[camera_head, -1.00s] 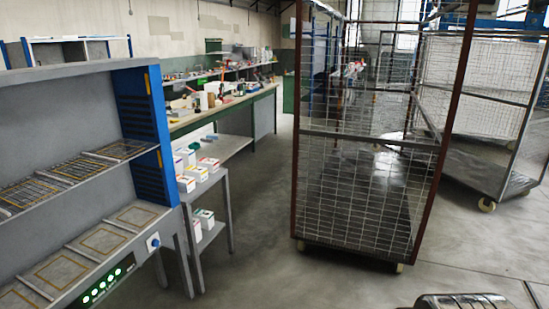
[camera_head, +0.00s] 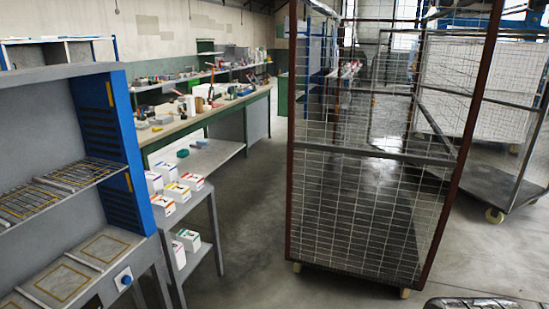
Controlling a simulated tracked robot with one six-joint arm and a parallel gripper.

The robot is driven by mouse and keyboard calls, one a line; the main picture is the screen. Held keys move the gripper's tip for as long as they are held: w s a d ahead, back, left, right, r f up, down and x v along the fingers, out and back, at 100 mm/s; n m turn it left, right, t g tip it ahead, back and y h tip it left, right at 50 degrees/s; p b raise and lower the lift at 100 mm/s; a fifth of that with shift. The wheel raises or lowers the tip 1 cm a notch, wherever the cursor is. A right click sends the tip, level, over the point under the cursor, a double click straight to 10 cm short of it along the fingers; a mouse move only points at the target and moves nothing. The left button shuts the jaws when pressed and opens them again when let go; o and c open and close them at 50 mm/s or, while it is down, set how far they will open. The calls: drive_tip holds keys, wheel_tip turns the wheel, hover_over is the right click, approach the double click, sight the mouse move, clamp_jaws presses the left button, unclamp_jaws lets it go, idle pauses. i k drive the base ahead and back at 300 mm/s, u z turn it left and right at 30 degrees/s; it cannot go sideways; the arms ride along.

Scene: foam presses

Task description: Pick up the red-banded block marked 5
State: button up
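Several white blocks with coloured bands stand in a group on the top of a small grey table (camera_head: 213,152). The front right block (camera_head: 191,181) seems to have a red band, and the block in front of it (camera_head: 178,192) looks yellow or orange. The band colours are small, and I cannot read any number, so I cannot tell which block is marked 5. Two more white blocks (camera_head: 187,240) with greenish bands stand on the table's lower shelf. My gripper is not in view.
A blue and grey press rack (camera_head: 110,150) stands close on the left. A tall wire cage cart (camera_head: 370,155) with a brown frame stands on the right. Grey floor (camera_head: 250,235) is open between them. A long workbench (camera_head: 215,112) holding clutter runs behind.

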sight(196, 182)
drive_tip(key=u, duration=0.1)
drive_tip(key=i, duration=1.45)
drive_tip(key=u, duration=0.4)
drive_tip(key=i, duration=0.75)
drive_tip(key=u, duration=0.85)
drive_tip(key=i, duration=0.55)
drive_tip(key=u, duration=0.75)
drive_tip(key=i, duration=0.7)
drive_tip(key=u, duration=0.35)
